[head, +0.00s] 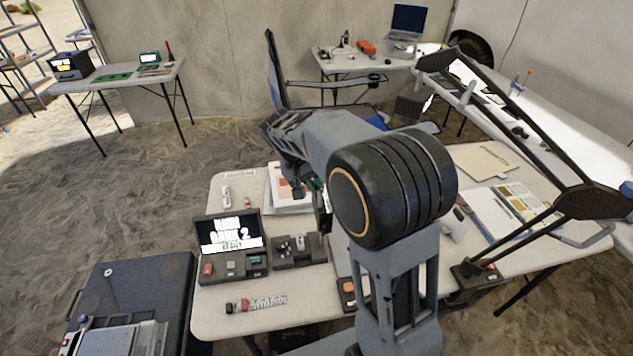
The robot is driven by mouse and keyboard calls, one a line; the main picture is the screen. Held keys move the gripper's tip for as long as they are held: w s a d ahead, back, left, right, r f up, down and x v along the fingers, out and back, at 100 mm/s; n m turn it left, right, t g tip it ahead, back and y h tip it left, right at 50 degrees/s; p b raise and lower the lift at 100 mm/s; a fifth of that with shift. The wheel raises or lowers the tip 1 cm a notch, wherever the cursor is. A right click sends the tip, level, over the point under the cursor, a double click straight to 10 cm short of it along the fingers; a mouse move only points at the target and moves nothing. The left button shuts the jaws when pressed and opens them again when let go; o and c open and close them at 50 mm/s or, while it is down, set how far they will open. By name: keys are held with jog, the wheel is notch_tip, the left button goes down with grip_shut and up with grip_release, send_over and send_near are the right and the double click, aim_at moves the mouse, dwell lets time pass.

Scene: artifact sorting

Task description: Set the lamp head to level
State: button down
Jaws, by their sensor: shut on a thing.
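A black desk lamp (525,122) stands at the right side of the near table. Its long twin-bar arm rises from the base (474,272) to an elbow at the far right, then slants up and left. The lamp head (438,62) seems to be the dark piece at its upper left end; its exact tilt is unclear. My gripper (306,187) points down over the table's back left, well left of the lamp and apart from it. It is partly hidden by my arm and seems shut on a small dark green thing (316,184), which is hard to make out.
The near table (215,307) holds an open black case (232,265), a tray of small pieces (299,262), papers and a folder (482,161). A chair (277,70) stands behind. A dark crate (125,290) is at lower left. Sandy floor at left is free.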

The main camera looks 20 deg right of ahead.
jog(key=shift+a+f, duration=0.1)
jog(key=shift+f, duration=0.05)
jog(key=c, duration=1.2)
grip_release()
jog(key=shift+o, duration=0.2)
jog(key=s+v, duration=0.1)
jog(key=v, duration=1.2)
jog(key=shift+w+r, duration=0.45)
jog(key=shift+w, duration=0.05)
